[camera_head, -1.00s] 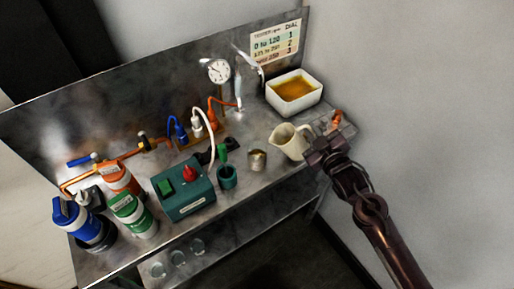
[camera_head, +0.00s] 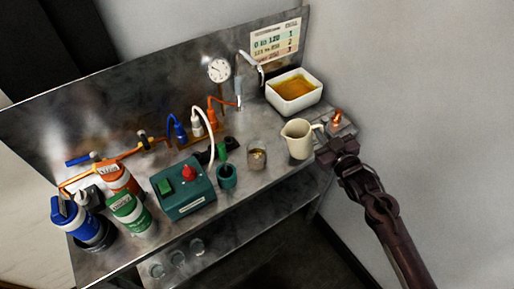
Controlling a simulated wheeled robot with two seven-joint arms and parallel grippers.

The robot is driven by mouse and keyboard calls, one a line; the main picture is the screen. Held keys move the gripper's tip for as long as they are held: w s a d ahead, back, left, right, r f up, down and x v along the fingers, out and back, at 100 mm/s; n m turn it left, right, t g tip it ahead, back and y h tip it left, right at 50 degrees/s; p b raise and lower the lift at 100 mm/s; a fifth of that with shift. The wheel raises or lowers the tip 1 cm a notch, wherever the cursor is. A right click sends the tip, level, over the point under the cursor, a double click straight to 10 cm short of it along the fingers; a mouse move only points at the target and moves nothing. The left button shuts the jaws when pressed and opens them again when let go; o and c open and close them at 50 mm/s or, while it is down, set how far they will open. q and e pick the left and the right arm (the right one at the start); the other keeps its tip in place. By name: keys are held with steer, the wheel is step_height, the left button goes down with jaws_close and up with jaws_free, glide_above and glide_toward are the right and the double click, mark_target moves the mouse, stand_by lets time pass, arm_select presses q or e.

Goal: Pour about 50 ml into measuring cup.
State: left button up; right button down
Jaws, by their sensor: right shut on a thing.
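A cream pitcher (camera_head: 298,140) with a spout on its left stands upright, or nearly so, near the right end of the metal bench. My right gripper (camera_head: 322,144) is shut on the pitcher's handle side, from the right. A small metallic cup (camera_head: 257,158), which looks like the measuring cup, stands to the left of the pitcher, apart from it. Something brownish shows inside the cup, but the level is too small to read. The pitcher's contents cannot be made out. My left gripper is out of view.
A white basin (camera_head: 294,104) of amber liquid sits behind the pitcher. A tap (camera_head: 250,64) and gauge (camera_head: 219,70) stand at the back. Left of the cup are a green cup (camera_head: 227,176), a teal box (camera_head: 184,187) and several bottles. A copper piece (camera_head: 337,117) lies at the right edge.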

steer(key=shift+w+d+r+m, duration=0.15)
steer(key=shift+d+m, duration=0.25)
steer(key=shift+m, duration=0.2)
steer(key=shift+d+f+m+b, duration=0.1)
steer(key=shift+f+m+b, duration=0.2)
steer(key=shift+f+b, duration=0.15)
steer(key=shift+w+d+f+m+t, duration=0.1)
steer(key=shift+d+f+m+t, duration=0.2)
steer(key=shift+f+m, duration=0.15)
steer(key=shift+r, duration=0.1)
